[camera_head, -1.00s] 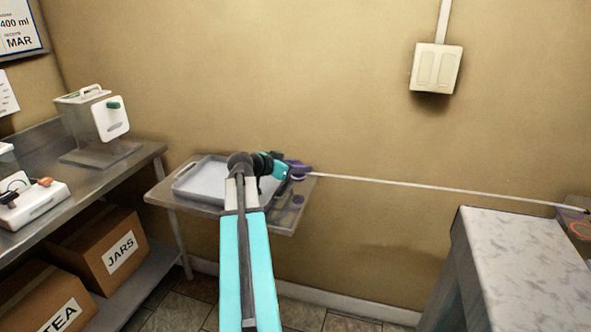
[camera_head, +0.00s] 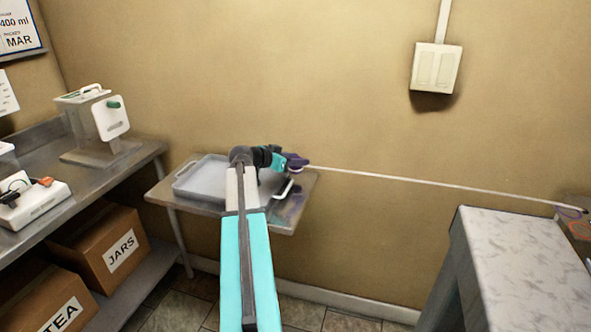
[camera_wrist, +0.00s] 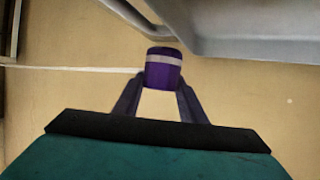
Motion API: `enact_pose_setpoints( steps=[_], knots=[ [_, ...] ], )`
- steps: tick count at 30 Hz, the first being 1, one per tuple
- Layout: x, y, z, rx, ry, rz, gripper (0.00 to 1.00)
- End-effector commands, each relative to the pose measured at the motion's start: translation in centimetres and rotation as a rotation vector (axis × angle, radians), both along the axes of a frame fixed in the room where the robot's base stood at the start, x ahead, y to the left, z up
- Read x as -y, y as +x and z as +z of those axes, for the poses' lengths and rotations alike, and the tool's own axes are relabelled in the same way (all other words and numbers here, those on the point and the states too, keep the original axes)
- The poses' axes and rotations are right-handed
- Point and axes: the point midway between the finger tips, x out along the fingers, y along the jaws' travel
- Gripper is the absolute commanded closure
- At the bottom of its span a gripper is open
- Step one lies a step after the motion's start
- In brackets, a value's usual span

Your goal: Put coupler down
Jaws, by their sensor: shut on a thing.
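The coupler (camera_wrist: 163,70) is a short purple cylinder with a pale band. In the wrist view it sits between the two fingers of my gripper (camera_wrist: 160,95), which is shut on it. A thin white line runs from the coupler off to the left in the wrist view. In the head view my gripper (camera_head: 294,163) is above the right part of the small metal table (camera_head: 280,218), beside the grey tray (camera_head: 190,178). The coupler itself is hard to make out there.
The white line (camera_head: 430,183) stretches along the wall to a box (camera_head: 578,228) at far right. A marble-topped counter (camera_head: 520,260) stands at right. A steel bench (camera_head: 40,150) with devices stands at left, labelled cardboard boxes (camera_head: 110,245) below. A wall switch (camera_head: 436,68) is above.

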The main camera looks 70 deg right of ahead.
Motion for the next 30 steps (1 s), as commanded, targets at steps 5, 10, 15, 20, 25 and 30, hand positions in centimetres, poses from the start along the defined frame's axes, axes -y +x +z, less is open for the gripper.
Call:
enact_pose_setpoints(
  steps=[5,10,15,20,25,30],
  knots=[
    [0.0,0.0,-1.2,0.000,0.001,0.000,0.89],
    [0.0,0.0,-2.8,-0.001,0.000,0.000,0.89],
    [0.0,0.0,-3.3,-0.001,-0.001,0.001,0.89],
    [0.0,0.0,-3.3,0.000,-0.001,0.001,0.89],
    [0.0,0.1,-3.6,0.000,-0.001,0.001,0.89],
    [0.0,0.1,-3.6,0.000,0.000,0.001,0.52]
  ],
)
